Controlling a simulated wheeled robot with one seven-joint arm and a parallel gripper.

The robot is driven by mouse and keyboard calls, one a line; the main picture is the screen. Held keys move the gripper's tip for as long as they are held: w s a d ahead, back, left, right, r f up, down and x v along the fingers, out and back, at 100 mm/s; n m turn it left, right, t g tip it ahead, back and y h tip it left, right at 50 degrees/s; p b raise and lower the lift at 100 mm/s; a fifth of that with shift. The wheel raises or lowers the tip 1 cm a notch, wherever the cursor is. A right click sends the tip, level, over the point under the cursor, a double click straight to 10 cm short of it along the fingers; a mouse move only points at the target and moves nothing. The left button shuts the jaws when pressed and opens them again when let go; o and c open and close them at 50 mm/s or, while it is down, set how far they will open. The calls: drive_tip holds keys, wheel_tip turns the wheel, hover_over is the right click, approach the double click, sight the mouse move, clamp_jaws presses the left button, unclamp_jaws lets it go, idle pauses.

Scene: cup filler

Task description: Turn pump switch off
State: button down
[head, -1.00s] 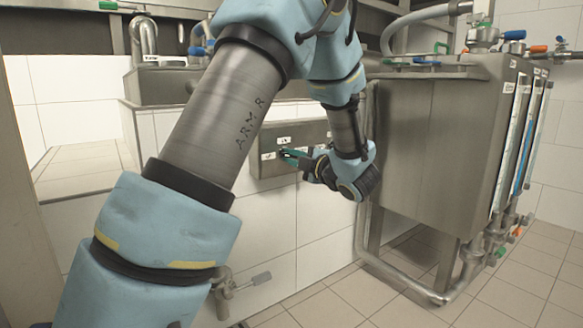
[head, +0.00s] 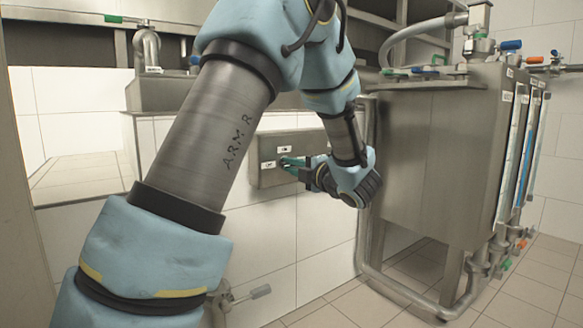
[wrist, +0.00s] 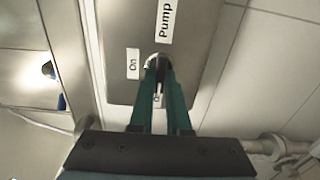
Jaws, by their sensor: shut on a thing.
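The pump switch (wrist: 153,58) shows in the wrist view as a small shiny, dark piece between my fingertips on the grey switch panel (wrist: 190,68). Labels "Pump" (wrist: 166,20) and "On" (wrist: 133,63) are beside it. Another label shows partly between the fingers, its text mostly hidden. My gripper (wrist: 158,70) has long green fingers shut on the switch. In the head view, the panel (head: 262,147) is on the tiled wall, and my gripper (head: 288,162) reaches it from the right. The switch's exact angle is hidden by the fingers.
A large metal tank (head: 430,150) with pipes and valves stands close to the right of my wrist. A tap (head: 240,296) sticks out from the wall below. Tiled floor is open at lower right.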

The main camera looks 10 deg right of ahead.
drive_tip(key=c, duration=0.9)
unclamp_jaws()
drive_tip(key=shift+s, duration=0.1)
drive_tip(key=p+v, duration=0.3)
drive_tip(key=v, duration=0.7)
drive_tip(key=shift+s+d+p, duration=0.2)
drive_tip(key=shift+s+p, duration=0.05)
drive_tip(key=shift+p, duration=0.15)
drive_tip(key=shift+s, duration=0.1)
